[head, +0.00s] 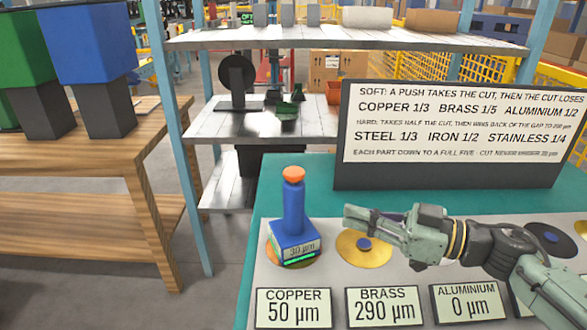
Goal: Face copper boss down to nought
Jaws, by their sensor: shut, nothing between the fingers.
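A blue facing tool (294,225) with an orange knob (293,174) stands upright on the copper boss (272,254), hiding most of it. The tool's display reads 30 µm above a green bar. The copper card (294,308) reads 50 µm. The brass card (384,304) reads 290 µm, and the aluminium card (468,302) reads 0 µm. My gripper (349,214) is shut and empty, pointing left, right of the tool and apart from it. It shows in front of the gold brass disc (366,247).
A dark disc (549,238) lies at right. A metal shelf (235,124) and wooden bench (140,150) stand left.

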